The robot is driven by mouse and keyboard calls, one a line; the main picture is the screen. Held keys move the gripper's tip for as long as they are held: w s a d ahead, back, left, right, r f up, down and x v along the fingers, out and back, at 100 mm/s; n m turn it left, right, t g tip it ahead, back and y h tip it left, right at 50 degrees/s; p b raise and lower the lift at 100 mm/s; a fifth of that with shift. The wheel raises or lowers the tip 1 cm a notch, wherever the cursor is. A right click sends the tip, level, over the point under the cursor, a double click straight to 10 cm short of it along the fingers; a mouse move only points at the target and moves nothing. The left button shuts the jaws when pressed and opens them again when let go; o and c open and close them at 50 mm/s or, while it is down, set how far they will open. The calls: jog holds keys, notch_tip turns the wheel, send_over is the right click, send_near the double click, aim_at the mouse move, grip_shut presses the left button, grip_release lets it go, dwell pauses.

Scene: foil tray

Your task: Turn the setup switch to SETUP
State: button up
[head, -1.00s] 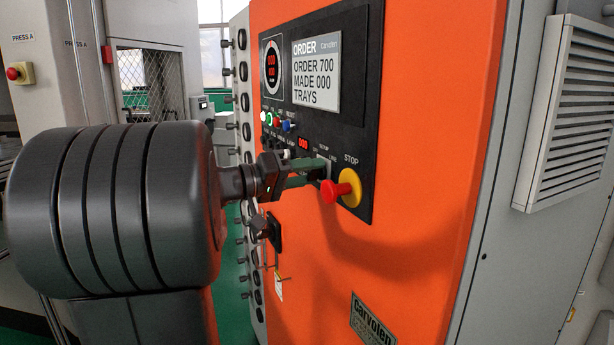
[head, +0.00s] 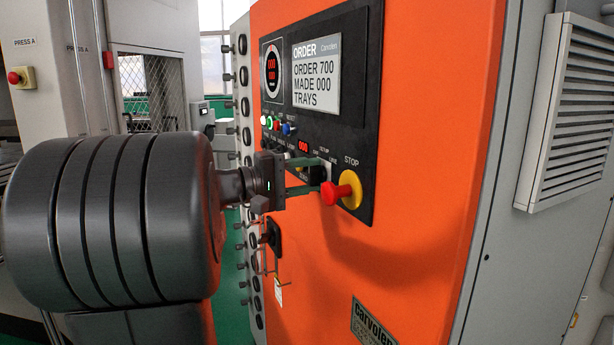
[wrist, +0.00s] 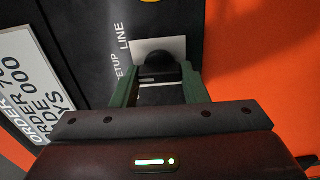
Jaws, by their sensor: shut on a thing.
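The setup switch is a black knob (head: 317,174) on a pale plate in the black control panel, left of the stop button. My gripper (head: 312,176) reaches it from the left, with one green finger above the knob and one below. In the wrist view the knob (wrist: 158,68) sits between the green fingertips (wrist: 157,80), and my gripper is shut on it. The words SETUP and LINE (wrist: 123,48) show beside the plate there. The fingers hide part of the knob, and I cannot tell which word it points to.
A red stop button (head: 336,192) on a yellow base sits close to the right of the fingers. Small coloured buttons (head: 277,124) and an order display (head: 316,74) are above. A black latch with a hanging tag (head: 271,237) is below on the orange cabinet (head: 400,240).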

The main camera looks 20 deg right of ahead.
dwell(0.4)
jog(key=o, duration=1)
jog(key=a+b, duration=0.1)
jog(key=a, duration=0.6)
jog(key=a+b, duration=0.1)
jog(key=a, duration=0.5)
jog(key=shift+s+a, duration=0.2)
jog(key=shift+a, duration=0.2)
jog(key=shift+d, duration=0.15)
jog(key=d+p, duration=0.1)
jog(key=d, duration=0.5)
jog(key=d+p, duration=0.1)
jog(key=d, duration=0.6)
jog(key=shift+w+d, duration=0.2)
jog(key=shift+d, duration=0.1)
jog(key=shift+a, duration=0.15)
